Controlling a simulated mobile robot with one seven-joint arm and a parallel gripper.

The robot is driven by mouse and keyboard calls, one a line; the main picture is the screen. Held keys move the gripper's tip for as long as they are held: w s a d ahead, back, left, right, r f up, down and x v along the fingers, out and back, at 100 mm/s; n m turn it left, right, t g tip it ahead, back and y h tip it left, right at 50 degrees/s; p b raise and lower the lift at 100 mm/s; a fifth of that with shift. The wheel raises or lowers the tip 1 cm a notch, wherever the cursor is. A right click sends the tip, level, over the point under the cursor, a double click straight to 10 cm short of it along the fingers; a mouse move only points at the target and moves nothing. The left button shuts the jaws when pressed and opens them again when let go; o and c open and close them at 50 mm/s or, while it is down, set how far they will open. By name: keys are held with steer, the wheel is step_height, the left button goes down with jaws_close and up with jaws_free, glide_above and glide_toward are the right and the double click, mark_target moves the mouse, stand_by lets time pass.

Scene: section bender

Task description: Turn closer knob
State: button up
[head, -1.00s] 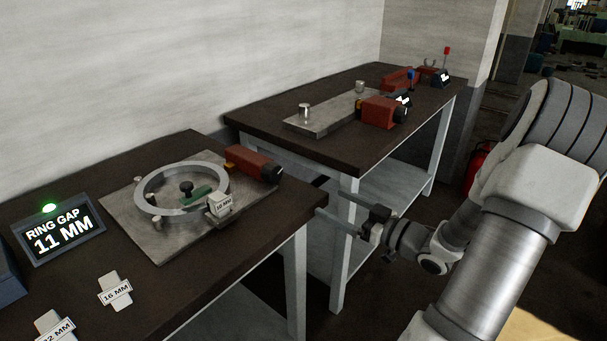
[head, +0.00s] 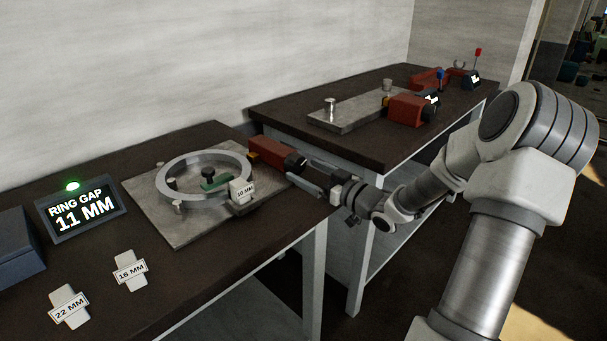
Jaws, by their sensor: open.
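The closer knob (head: 295,163) is a dark round knob on the right end of the red block (head: 267,153). The block sits at the back right of the metal plate on the near table. My gripper (head: 302,171) is open, its two fingers pointing left at the knob. One finger is just beyond the knob and the other is on the near side. I cannot tell whether either finger touches it. A metal ring (head: 164,173) lies on the plate, with a green piece (head: 213,184) inside and a "10 MM" tag (head: 242,190) at its gap.
A display (head: 83,210) reads "RING GAP 11 MM" under a lit green lamp. Tags marked 16 MM (head: 131,270) and 22 MM (head: 69,307) lie on the near table. The far table (head: 285,124) holds another plate and red blocks, close behind my gripper.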

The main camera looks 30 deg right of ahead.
steer(key=shift+x, duration=0.85)
steer(key=shift+c, duration=0.3)
steer(key=c, duration=1.3)
steer(key=shift+n+b, duration=0.55)
steer(key=shift+n, duration=0.25)
steer(key=o, duration=1.4)
steer(key=shift+c, duration=0.2)
steer(key=p+v, duration=0.4)
steer(key=v, duration=1.3)
steer(key=shift+s, duration=0.2)
